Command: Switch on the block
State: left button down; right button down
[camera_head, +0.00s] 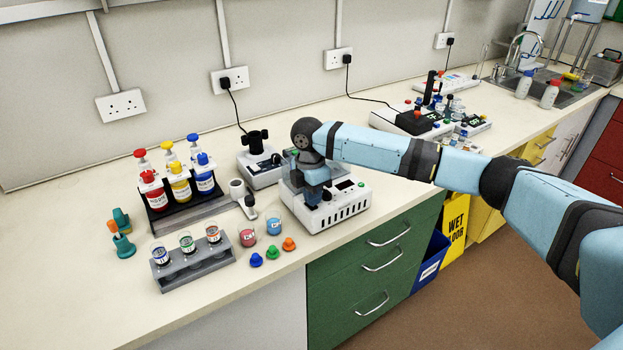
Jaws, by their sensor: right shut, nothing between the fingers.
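The block appears to be the white bench unit (347,212) with dark vent slots along its front, near the front edge of the bench. My right gripper (313,197) is shut and empty, pointing down at the left part of this unit's front panel. I cannot tell whether its fingertips touch the panel. My right arm comes in from the right and hides part of the unit's back. My left gripper is not in view.
A white device with a black top (262,173) stands just behind left. More devices (412,119) stand further right.

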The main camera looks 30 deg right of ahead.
jog(key=shift+f, duration=0.5)
jog(key=shift+s, duration=0.1)
jog(key=shift+p, duration=0.35)
jog(key=shift+f, duration=0.15)
jog(key=shift+w, duration=0.25)
jog(key=shift+w+r+p, duration=0.25)
jog(key=shift+w+p, duration=0.15)
jog(key=shift+w, duration=0.1)
